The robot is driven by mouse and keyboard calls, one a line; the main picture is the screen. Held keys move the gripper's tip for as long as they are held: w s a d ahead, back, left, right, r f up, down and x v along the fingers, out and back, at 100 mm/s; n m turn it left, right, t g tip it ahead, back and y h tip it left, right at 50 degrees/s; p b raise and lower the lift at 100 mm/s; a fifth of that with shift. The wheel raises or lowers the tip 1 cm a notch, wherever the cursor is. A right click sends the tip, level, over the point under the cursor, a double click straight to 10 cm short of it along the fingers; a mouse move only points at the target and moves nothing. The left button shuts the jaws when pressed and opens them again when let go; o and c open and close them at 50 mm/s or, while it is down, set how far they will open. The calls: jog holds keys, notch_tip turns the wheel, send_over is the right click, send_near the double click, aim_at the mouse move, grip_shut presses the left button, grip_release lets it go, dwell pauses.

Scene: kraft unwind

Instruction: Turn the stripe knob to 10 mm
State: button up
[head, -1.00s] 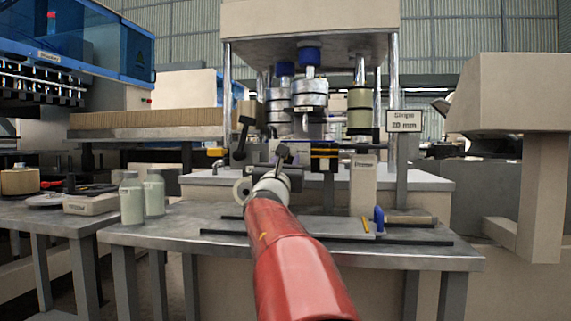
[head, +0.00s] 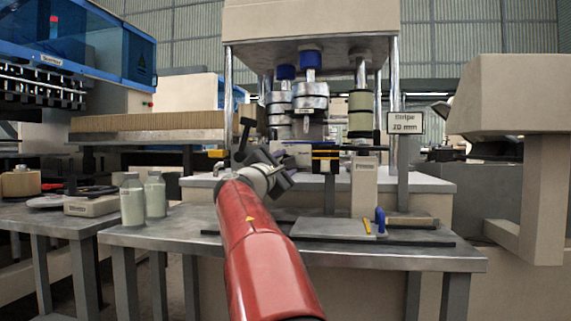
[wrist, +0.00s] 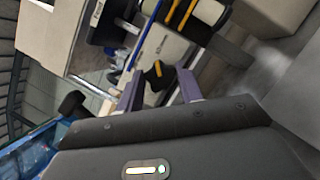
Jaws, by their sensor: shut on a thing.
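In the wrist view, the two purple fingers of my gripper (wrist: 158,88) stand on either side of a dark knob (wrist: 157,75) with a yellow mark, and are shut on it. The wrist picture is strongly tilted. In the head view my gripper (head: 281,172) is at the front of the press machine, and my red arm and wrist hide much of it. The knob cannot be made out there. A sign (head: 405,123) on the right post of the machine reads "Stripe 20 mm".
A black box with a yellow band (head: 325,158) and a beige block (head: 364,184) stand right of my gripper. The steel table (head: 440,258) holds a flat plate (head: 335,229) and a blue-handled tool (head: 380,219). Two pale bottles (head: 132,200) stand at left.

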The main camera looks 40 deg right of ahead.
jog(key=shift+m+g, duration=0.5)
jog(key=shift+m, duration=0.8)
jog(key=o, duration=1)
jog(key=shift+a, duration=0.1)
jog(key=b+v, duration=0.1)
jog(key=v, duration=0.6)
jog(key=shift+s+a, duration=0.15)
jog(key=shift+a, duration=0.15)
